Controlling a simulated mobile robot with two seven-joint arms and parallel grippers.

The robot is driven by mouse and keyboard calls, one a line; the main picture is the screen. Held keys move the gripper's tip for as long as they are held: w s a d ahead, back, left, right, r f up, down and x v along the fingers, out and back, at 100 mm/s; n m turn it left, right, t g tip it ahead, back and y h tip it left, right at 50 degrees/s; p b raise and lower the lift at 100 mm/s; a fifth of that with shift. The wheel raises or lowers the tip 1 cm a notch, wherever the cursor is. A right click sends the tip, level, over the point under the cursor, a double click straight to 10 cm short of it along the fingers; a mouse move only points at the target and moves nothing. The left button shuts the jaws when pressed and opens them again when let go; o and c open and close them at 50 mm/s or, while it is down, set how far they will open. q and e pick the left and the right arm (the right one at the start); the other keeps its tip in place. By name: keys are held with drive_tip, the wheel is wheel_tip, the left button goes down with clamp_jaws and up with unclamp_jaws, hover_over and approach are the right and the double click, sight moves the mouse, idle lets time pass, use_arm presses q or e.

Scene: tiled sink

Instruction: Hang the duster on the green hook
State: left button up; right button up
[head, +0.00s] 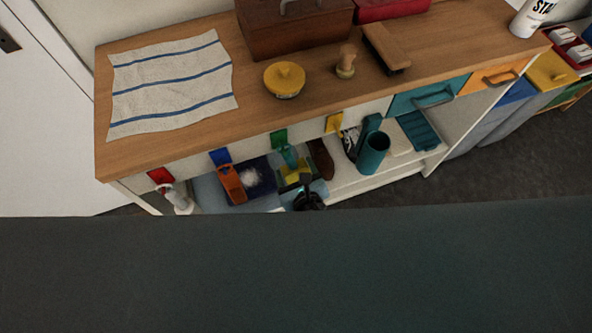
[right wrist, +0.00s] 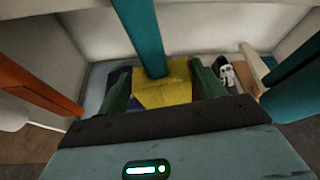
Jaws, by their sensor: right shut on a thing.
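The green hook (head: 279,138) is a green plate on the bench's front edge, between the blue and yellow ones. The duster has a teal handle (head: 289,157) and a yellow head (head: 294,177). Its handle points up, its upper end just below or against the green hook; I cannot tell whether it is caught there. My right gripper (head: 307,190) is shut on the duster at its yellow part. In the right wrist view the yellow head (right wrist: 165,88) sits between the fingers, with the teal handle (right wrist: 143,35) rising beyond. My left gripper is not in view.
An orange tool (head: 231,183) hangs under the blue hook (head: 220,157), left of the duster. A white bottle (head: 177,198) is under the red hook (head: 160,176). A shoe (head: 350,142) and a teal holder (head: 373,155) are to the right. A striped cloth (head: 172,85) lies on the bench.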

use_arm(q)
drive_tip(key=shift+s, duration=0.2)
use_arm(e)
drive_tip(key=o, duration=0.9)
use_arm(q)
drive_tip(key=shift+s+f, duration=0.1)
use_arm(e)
drive_tip(key=shift+o, duration=0.2)
drive_tip(key=shift+s, duration=0.1)
